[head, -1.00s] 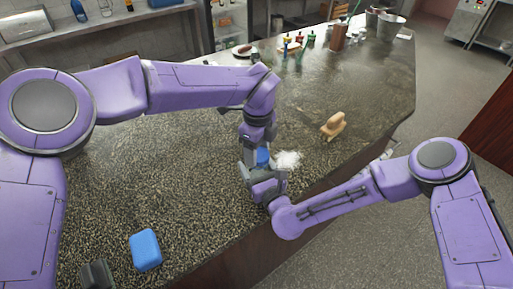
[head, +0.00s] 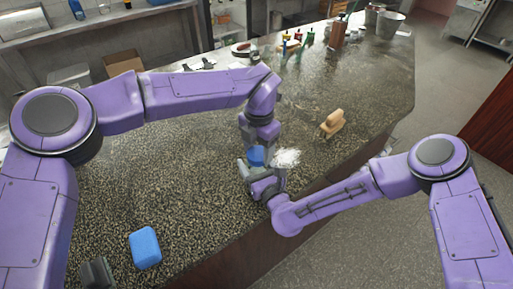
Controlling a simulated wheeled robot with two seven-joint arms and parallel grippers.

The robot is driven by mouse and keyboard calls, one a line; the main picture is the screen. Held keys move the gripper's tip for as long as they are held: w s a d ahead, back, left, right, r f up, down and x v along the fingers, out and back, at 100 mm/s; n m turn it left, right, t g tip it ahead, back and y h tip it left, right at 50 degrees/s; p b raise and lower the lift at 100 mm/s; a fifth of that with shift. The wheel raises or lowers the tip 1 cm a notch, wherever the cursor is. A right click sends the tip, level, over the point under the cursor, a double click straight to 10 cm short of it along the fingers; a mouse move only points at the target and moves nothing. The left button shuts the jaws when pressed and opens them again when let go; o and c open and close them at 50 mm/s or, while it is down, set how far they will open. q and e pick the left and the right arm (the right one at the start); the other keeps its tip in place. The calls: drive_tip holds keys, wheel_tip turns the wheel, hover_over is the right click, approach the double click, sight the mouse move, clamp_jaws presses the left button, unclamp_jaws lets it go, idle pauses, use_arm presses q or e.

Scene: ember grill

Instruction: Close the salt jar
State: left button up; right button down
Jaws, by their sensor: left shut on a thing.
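A small blue piece (head: 256,156), which looks like the salt jar's lid, shows where my two grippers meet over the counter. My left gripper (head: 251,146) points down from above and is shut on this blue piece. My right gripper (head: 254,176) comes in from the front right, just below it; its fingers are too small and covered to tell open from shut. The jar body is not clearly visible, hidden by the grippers. A white granular patch like salt (head: 286,158) is just right of the blue piece.
A wooden-handled tool (head: 332,123) lies to the right on the speckled counter (head: 190,190). A blue block (head: 145,247) and a dark object (head: 97,273) are at the front left. Several bottles (head: 298,38) and a metal bucket (head: 389,24) stand at the far end.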

use_arm(q)
drive_tip(key=m, duration=0.6)
drive_tip(key=shift+s+d+m, duration=0.15)
drive_tip(key=shift+s+m, duration=0.05)
drive_tip(key=shift+m, duration=0.1)
drive_tip(key=m, duration=0.6)
drive_tip(key=shift+s, duration=0.15)
drive_tip(key=m, duration=0.6)
drive_tip(key=shift+s, duration=0.1)
drive_tip(key=m, duration=0.4)
drive_tip(key=o, duration=1)
wheel_tip(320, 180, up, 4)
drive_tip(key=shift+f, duration=0.1)
drive_tip(key=shift+r, duration=0.35)
